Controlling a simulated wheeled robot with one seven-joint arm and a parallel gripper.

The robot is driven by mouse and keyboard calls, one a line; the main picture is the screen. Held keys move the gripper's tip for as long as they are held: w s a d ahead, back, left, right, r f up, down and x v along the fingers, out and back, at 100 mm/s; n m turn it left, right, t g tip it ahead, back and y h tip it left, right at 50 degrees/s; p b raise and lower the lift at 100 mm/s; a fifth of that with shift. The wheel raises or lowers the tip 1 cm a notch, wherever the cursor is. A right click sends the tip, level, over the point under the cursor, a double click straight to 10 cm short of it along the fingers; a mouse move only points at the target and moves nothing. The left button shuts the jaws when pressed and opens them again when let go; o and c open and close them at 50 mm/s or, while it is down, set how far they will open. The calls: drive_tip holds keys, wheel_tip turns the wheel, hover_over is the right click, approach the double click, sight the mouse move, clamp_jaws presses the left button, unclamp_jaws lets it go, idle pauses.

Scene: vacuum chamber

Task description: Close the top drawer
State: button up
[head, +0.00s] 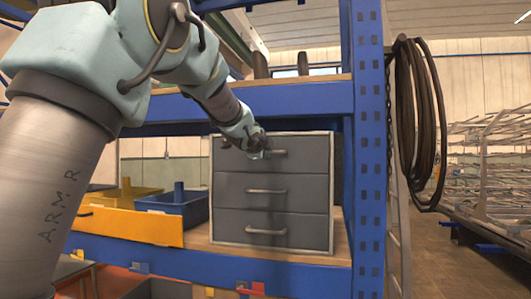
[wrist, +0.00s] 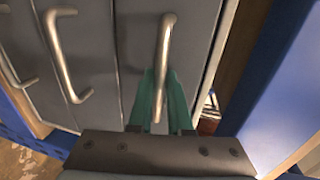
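A grey cabinet (head: 216,225) with three stacked drawers stands on the shelf in the head view. The top drawer (head: 306,153) has a metal bar handle (head: 280,152). In the head view its front looks about level with the lower drawers, though my gripper hides part of it. My gripper (head: 262,153) is at the left part of this handle. In the wrist view the green fingers (wrist: 163,100) lie on both sides of the handle (wrist: 166,45), with little gap, and look shut on it. The lower drawers' handles show to the left in the wrist view.
A blue shelf post (head: 368,150) stands right of the cabinet, with a coiled dark hose (head: 420,120) beyond it. A blue bin (head: 175,207) and a yellow bin (head: 130,226) sit left of the cabinet. A blue shelf beam runs above it.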

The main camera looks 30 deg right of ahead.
drive_tip(key=shift+o, duration=0.7)
drive_tip(key=b+v, duration=0.7)
drive_tip(key=v, duration=0.3)
drive_tip(key=shift+s+a+b, duration=0.2)
drive_tip(key=shift+s+b, duration=0.1)
